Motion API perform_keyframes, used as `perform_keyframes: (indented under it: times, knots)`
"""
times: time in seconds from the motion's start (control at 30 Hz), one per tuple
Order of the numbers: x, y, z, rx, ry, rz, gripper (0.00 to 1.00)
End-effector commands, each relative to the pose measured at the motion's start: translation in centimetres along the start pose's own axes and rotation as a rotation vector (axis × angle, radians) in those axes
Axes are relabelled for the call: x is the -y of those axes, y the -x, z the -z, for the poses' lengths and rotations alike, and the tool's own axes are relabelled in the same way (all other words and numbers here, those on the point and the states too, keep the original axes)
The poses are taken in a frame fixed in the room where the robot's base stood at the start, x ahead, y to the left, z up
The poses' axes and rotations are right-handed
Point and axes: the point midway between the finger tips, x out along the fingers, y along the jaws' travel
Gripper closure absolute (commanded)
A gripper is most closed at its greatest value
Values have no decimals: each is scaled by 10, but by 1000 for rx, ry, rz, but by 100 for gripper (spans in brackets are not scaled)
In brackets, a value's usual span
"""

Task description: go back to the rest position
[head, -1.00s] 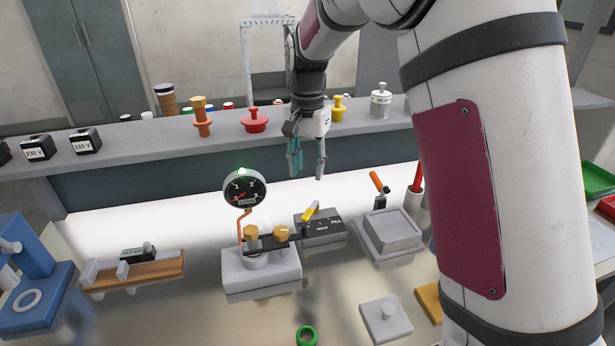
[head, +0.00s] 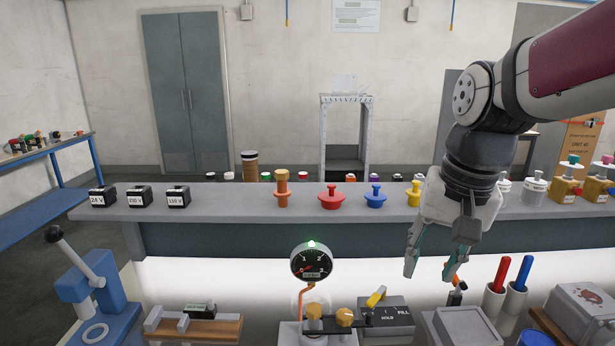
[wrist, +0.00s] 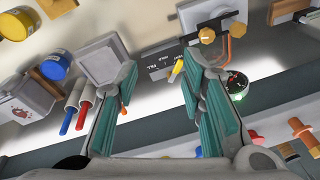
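My gripper (head: 432,262) hangs at the right of the head view, fingers pointing down, in front of the shelf edge. Its two teal-padded fingers are spread apart with nothing between them. The wrist view also shows the open fingers (wrist: 155,105) with a clear gap above the bench. Below and left of it stand the gauge (head: 311,262) with a green lamp on top and the fill box (head: 388,318) with a yellow lever. Both are apart from my gripper.
The grey shelf (head: 240,208) carries black voltage blocks (head: 139,197), an orange knob piece (head: 282,188), a red one (head: 331,198) and a blue one (head: 375,198). A blue press (head: 88,285) stands at left. Red and blue handles (head: 524,272) stand upright in holders at right.

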Motion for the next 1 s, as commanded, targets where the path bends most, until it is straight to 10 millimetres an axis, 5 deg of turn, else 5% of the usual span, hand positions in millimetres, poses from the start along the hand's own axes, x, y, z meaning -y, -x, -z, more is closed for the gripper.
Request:
perform_keyframes:
  times: [0.3,0.5,1.0]
  knots:
    - [-43,19,-98,-124,232,1,63]
    - [-60,12,-135,-175,331,-22,63]
    - [-65,8,-145,-190,362,-32,63]
